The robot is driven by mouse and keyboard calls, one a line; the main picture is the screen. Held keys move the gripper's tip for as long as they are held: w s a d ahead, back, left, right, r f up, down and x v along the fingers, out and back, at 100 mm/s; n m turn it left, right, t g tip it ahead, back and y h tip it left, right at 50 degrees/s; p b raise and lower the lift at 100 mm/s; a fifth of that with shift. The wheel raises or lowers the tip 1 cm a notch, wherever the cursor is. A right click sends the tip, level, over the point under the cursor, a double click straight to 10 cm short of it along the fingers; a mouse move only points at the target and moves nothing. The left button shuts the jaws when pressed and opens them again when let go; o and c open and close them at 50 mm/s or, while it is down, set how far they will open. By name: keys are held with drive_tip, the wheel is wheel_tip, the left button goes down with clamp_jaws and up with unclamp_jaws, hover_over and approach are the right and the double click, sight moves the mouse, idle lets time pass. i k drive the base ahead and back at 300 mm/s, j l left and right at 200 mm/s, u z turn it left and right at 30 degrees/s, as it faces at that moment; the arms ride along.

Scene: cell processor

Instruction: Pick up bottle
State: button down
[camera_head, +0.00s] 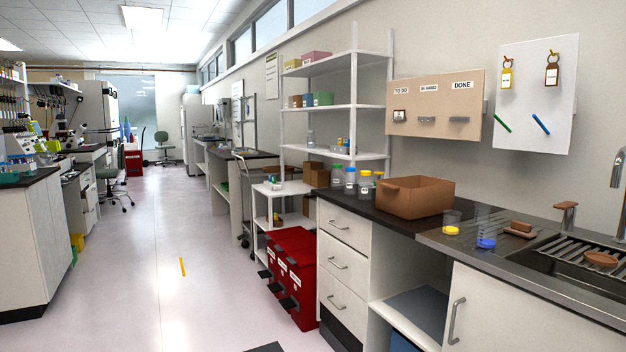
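Several small clear bottles stand upright in a group at the far left end of the dark countertop, beside a brown box. One bottle (337,176) has a blue-green cap, and another bottle (365,184) has a yellow cap. Two more clear containers stand to the right of the box: one has yellow at its base (452,223), the other blue at its base (486,231). They look like bottles standing cap down, but I cannot tell for sure. Which bottle the task means, I cannot tell. My gripper is not in view.
The brown open box (415,197) sits on the counter (392,223). A sink (580,262) with a rack is at the right. Red bins (290,275) and a white cart (280,205) stand left of the drawers.

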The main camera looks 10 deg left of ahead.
sight(350, 186)
drive_tip(key=i+j+u, duration=0.15)
drive_tip(key=i+u, duration=0.15)
drive_tip(key=i, duration=0.35)
drive_tip(key=i+u, duration=0.25)
drive_tip(key=i, duration=1.25)
drive_tip(key=i+z, duration=0.1)
drive_tip(key=i, duration=0.65)
drive_tip(key=i+j+z, duration=0.1)
drive_tip(key=i, duration=0.65)
drive_tip(key=j, duration=0.1)
